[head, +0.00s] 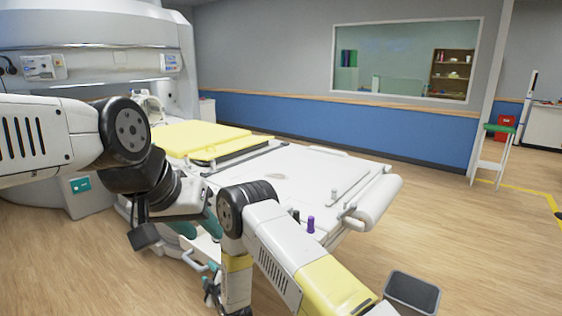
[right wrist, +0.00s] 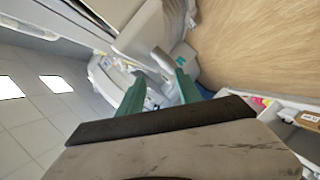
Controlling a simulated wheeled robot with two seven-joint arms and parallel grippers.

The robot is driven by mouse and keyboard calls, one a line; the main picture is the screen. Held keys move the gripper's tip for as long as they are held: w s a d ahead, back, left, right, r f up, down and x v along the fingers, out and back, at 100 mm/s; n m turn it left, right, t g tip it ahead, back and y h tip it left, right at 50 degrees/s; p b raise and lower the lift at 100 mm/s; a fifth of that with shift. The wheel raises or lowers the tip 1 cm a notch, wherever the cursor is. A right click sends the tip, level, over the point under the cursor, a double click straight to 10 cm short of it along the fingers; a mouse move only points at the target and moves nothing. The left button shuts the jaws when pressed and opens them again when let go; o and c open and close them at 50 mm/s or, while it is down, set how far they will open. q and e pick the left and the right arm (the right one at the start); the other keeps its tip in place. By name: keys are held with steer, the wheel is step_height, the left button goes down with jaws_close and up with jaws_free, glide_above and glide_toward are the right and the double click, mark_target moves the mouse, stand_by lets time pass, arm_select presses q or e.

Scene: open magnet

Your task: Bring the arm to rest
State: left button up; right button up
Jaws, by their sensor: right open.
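My left arm comes in from the left and bends down beside the patient table. My left gripper (head: 190,228) is low at the near side of the table, partly hidden, and its jaw opening is unclear. My right arm reaches in from the bottom right and folds downward at a dark joint in front of the table. Its wrist end is low at the bottom of the head view, with the fingers hard to make out. In the right wrist view, my right gripper (right wrist: 168,62) shows two green fingers apart with nothing between them.
The white patient table (head: 290,175) with a yellow pad (head: 200,138) extends from the scanner (head: 90,50). A purple-topped item (head: 310,224) stands at its near edge. A grey bin (head: 411,292) is at bottom right.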

steer(key=w+d+r+m+g+h, duration=0.1)
steer(key=w+d+r+m, duration=0.2)
steer(key=r, duration=0.6)
steer(key=w+d+r+m+h, duration=0.1)
steer(key=w+d+r+m, duration=0.15)
steer(key=d+r, duration=0.4)
steer(key=s+d+r+m+g+h, duration=0.15)
steer(key=s+d+r, duration=0.25)
steer(key=d+r, duration=0.45)
steer(key=s+d+r+m+g, duration=0.1)
steer(key=s+d+r+m, duration=0.4)
steer(key=r, duration=0.6)
steer(key=s+d+r+m+g, duration=0.1)
steer(key=s+d, duration=0.4)
steer(key=s, duration=0.3)
steer(key=s+d+r+m+g+h, duration=0.1)
steer(key=s+d+r+m, duration=0.1)
steer(key=s+d, duration=0.3)
steer(key=s+d+r+m+g+h, duration=0.1)
steer(key=s+d, duration=0.5)
steer(key=s, duration=0.7)
steer(key=shift+s+r+m, duration=0.15)
steer(key=shift+r+m, duration=0.35)
